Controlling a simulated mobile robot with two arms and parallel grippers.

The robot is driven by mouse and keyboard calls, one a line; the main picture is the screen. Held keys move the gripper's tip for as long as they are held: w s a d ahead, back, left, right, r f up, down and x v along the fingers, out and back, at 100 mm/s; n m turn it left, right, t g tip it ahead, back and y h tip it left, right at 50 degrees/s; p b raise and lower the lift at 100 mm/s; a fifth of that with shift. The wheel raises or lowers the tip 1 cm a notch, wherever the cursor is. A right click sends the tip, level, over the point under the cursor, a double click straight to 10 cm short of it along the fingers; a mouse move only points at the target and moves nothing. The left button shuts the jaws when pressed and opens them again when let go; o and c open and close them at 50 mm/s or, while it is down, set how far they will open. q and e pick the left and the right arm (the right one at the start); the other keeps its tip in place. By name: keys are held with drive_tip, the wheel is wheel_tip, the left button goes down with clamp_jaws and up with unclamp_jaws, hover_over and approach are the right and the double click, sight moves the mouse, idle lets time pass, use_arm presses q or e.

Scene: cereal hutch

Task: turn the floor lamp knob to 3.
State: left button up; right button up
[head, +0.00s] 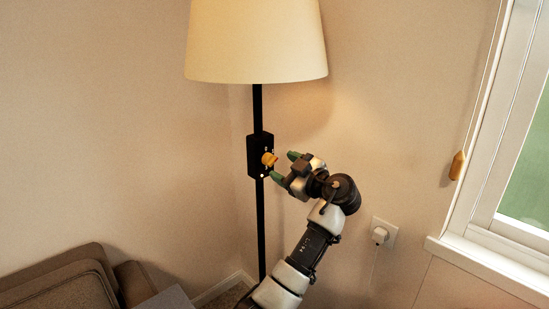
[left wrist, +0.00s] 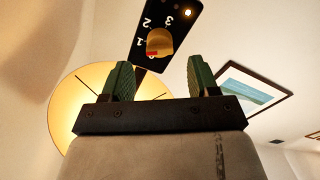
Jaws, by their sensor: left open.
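The floor lamp has a cream shade (head: 256,45) and a black pole (head: 261,230). A black control box (head: 254,142) on the pole carries a yellow-orange knob (head: 269,159). In the left wrist view the knob (left wrist: 160,42) sits beside the printed numbers 1, 2 and 3 on the box (left wrist: 178,25). Its red mark (left wrist: 152,54) is at the lower left, just below the 1. My left gripper (head: 284,166) is open, its green fingertips just right of the knob, apart from it. In the left wrist view the knob lies beyond the gap between the fingers (left wrist: 160,72). My right gripper is not in view.
A brown sofa (head: 65,280) is at the lower left. A wall outlet with a plug (head: 381,234) is at the lower right, left of a window (head: 520,190). A cord with a wooden pull (head: 457,166) hangs beside the window. The wall around the lamp is clear.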

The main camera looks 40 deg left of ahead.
sight(274, 162)
use_arm(q)
drive_tip(key=a, duration=0.2)
drive_tip(key=shift+w+a+r+p, duration=0.1)
drive_tip(key=shift+a+p, duration=0.2)
drive_tip(key=shift+a, duration=0.1)
drive_tip(key=shift+w+a, duration=0.1)
drive_tip(key=shift+a, duration=0.6)
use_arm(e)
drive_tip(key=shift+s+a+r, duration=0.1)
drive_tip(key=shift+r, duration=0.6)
use_arm(q)
drive_tip(key=shift+c, duration=0.4)
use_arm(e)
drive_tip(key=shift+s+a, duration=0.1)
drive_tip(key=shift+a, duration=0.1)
use_arm(q)
drive_tip(key=c, duration=0.8)
drive_tip(key=shift+c, duration=0.2)
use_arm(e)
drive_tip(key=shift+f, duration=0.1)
use_arm(q)
drive_tip(key=shift+f, duration=0.2)
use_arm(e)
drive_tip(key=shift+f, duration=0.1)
